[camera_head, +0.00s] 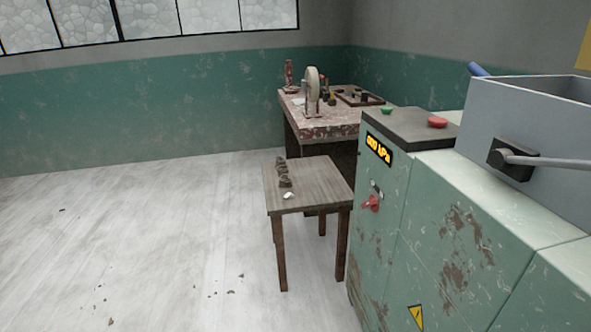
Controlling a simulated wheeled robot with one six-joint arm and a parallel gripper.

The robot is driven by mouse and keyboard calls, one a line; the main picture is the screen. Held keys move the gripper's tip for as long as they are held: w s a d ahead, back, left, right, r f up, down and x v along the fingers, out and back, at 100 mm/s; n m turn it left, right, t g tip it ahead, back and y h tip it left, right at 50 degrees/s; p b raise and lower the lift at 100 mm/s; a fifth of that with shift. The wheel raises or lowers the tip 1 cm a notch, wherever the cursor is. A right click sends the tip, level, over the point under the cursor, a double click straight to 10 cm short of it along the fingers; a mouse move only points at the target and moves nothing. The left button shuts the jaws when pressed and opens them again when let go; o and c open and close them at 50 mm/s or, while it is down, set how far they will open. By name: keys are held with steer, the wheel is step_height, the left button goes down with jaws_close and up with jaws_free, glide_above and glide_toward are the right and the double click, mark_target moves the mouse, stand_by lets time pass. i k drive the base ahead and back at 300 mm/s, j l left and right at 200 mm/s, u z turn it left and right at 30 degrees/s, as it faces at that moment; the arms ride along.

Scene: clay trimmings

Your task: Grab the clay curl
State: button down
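A dark grey, lumpy, twisted piece (284,174), which looks like the clay curl, lies on a small wooden stool (318,188) in the middle of the view. It stretches from the stool's back left edge towards its middle. A small whitish lump (288,195) lies just in front of it; I cannot tell what it is. My gripper is not in view. The stool stands some distance ahead of the camera.
A green machine (420,220) with a pressure display, red knob and buttons fills the right side, close to the stool. Behind stands a worn workbench (340,128) with a wheel (312,88) and a tray. The pale floor (130,240) at left is open, with small dark crumbs.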

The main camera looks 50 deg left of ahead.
mark_target(279, 161)
steer(key=u, duration=1.55)
steer(key=i+j, duration=0.25)
steer(key=i, duration=0.35)
steer(key=i+j+z, duration=0.15)
steer(key=i, duration=0.4)
steer(key=i+j, duration=0.4)
steer(key=i, duration=0.15)
steer(key=i+j+z, duration=0.1)
steer(key=i+j, duration=0.2)
steer(key=i, duration=0.3)
steer(key=i+j, duration=0.35)
steer(key=i, duration=0.2)
steer(key=l+z, duration=0.05)
